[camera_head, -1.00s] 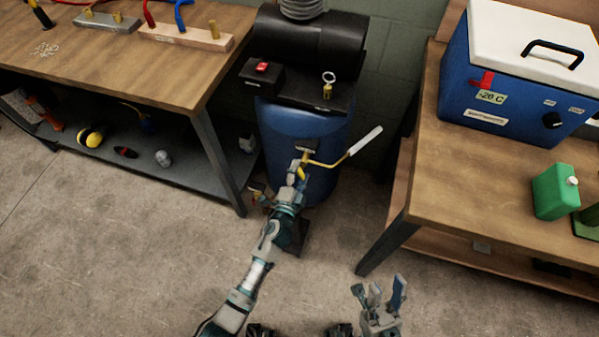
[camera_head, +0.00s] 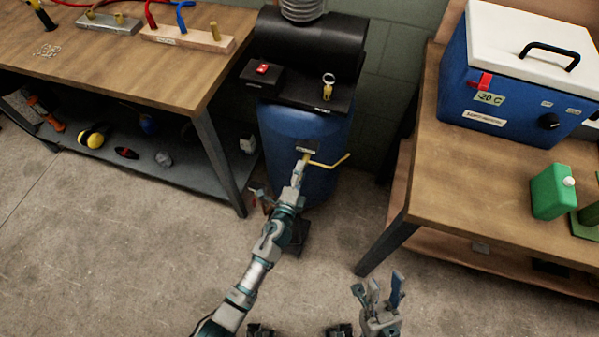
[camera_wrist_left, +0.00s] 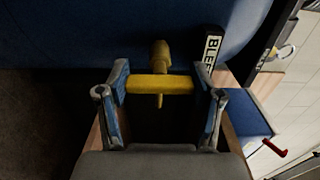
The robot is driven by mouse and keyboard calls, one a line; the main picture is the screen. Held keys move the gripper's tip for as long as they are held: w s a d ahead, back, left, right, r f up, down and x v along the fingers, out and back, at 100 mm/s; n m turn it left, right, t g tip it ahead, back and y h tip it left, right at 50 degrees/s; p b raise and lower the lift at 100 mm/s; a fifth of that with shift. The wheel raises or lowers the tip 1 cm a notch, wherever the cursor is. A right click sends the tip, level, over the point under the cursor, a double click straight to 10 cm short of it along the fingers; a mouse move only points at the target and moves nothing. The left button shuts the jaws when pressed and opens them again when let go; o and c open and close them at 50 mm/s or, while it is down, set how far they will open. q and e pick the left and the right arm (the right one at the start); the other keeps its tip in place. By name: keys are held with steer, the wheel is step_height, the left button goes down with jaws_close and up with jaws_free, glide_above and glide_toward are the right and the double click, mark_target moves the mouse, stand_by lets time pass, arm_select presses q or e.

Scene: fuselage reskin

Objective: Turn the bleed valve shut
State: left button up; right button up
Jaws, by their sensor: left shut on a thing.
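The bleed valve (camera_wrist_left: 160,54) is brass with a yellow handle (camera_wrist_left: 158,84), on the front of the blue tank (camera_head: 318,185). In the left wrist view the handle lies crosswise between the two fingers of my left gripper (camera_wrist_left: 160,92), which is shut on it. A black label reading "BLEE…" (camera_wrist_left: 211,50) sits beside the valve. In the head view my left gripper (camera_head: 301,170) reaches the valve and hides most of it. My right gripper (camera_head: 377,295) is open and empty, low over the floor.
A black box with a red switch (camera_head: 262,69) and a brass ring fitting (camera_head: 328,88) are on top of the tank. A workbench (camera_head: 180,82) stands left, a wooden table (camera_head: 440,200) with a blue cooler (camera_head: 515,110) right. Open floor lies in front.

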arm_select(q)
steer(key=shift+s+d+f, duration=0.2)
steer(key=shift+f, duration=0.25)
steer(key=o, duration=1.2)
steer(key=shift+c, duration=0.2)
steer(key=shift+r, duration=0.15)
steer(key=shift+w, duration=0.1)
steer(key=shift+r, duration=0.1)
steer(key=shift+s+a, duration=0.2)
steer(key=shift+s, duration=0.2)
steer(key=v, duration=1.1)
